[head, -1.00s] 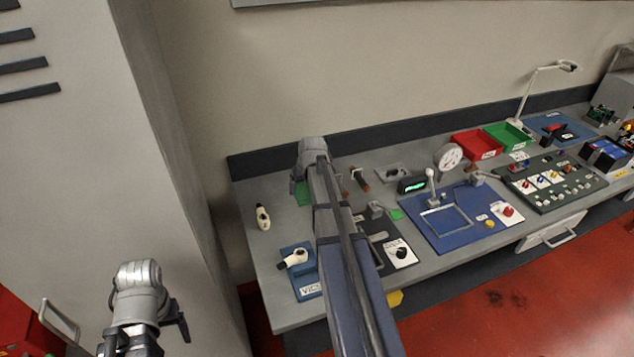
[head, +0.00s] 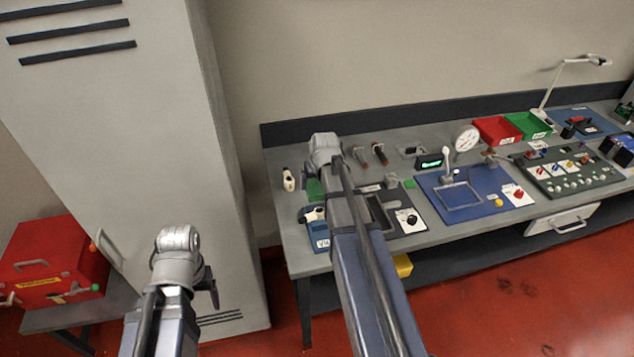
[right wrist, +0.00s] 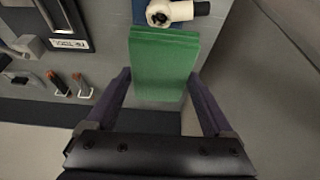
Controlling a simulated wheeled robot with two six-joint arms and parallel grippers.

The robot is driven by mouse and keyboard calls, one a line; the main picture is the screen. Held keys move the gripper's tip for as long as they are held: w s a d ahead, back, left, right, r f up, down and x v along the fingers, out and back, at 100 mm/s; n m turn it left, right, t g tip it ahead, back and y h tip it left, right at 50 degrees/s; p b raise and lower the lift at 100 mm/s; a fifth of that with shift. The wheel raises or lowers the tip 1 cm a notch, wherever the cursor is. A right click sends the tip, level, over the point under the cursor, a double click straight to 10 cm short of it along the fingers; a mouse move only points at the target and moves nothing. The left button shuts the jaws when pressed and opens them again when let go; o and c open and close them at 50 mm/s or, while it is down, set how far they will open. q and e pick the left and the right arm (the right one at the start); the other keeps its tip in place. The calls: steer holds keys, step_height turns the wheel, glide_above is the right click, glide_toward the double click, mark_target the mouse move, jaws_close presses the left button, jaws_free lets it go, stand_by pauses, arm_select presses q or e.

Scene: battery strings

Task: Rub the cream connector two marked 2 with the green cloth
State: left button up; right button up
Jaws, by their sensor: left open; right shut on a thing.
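My right gripper (right wrist: 160,82) is shut on the green cloth (right wrist: 163,62), a flat pad between its fingers. The cloth also shows in the head view (head: 315,188), below the right wrist. A cream connector with a black end (right wrist: 178,12) lies on a blue mat just beyond the cloth's far edge in the right wrist view. A second cream connector (head: 288,180) stands at the bench's left end. I cannot read a 2 on either. My left gripper (head: 211,286) is open and empty, away from the bench.
The grey bench (head: 285,238) carries a blue panel with a frame (head: 428,190), a round gauge (head: 466,138), and red (head: 497,130) and green (head: 529,125) bins. A tall grey cabinet (head: 130,120) stands left of it. A red toolbox (head: 55,270) sits at far left.

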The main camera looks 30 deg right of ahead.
mark_target(318, 208)
steer(key=shift+f+b, duration=3.35)
steer(key=shift+f, duration=0.2)
steer(key=shift+s+a+r, duration=0.1)
steer(key=shift+s, duration=0.15)
steer(key=s, duration=0.2)
steer(key=shift+s, duration=1.65)
steer(key=w, duration=0.2)
steer(key=shift+w, duration=1.35)
steer(key=shift+w+r+p, duration=0.25)
steer(key=shift+w+p, duration=0.3)
steer(key=shift+w, duration=0.1)
steer(key=p+v, duration=0.2)
steer(key=shift+w+r, duration=0.15)
steer(key=shift+r, duration=0.25)
steer(key=shift+w+r+p, duration=0.15)
steer(key=shift+r+p, duration=0.65)
steer(key=shift+p, duration=0.15)
step_height(318, 208, up, 3)
steer(key=p, duration=0.3)
steer(key=shift+f, duration=0.1)
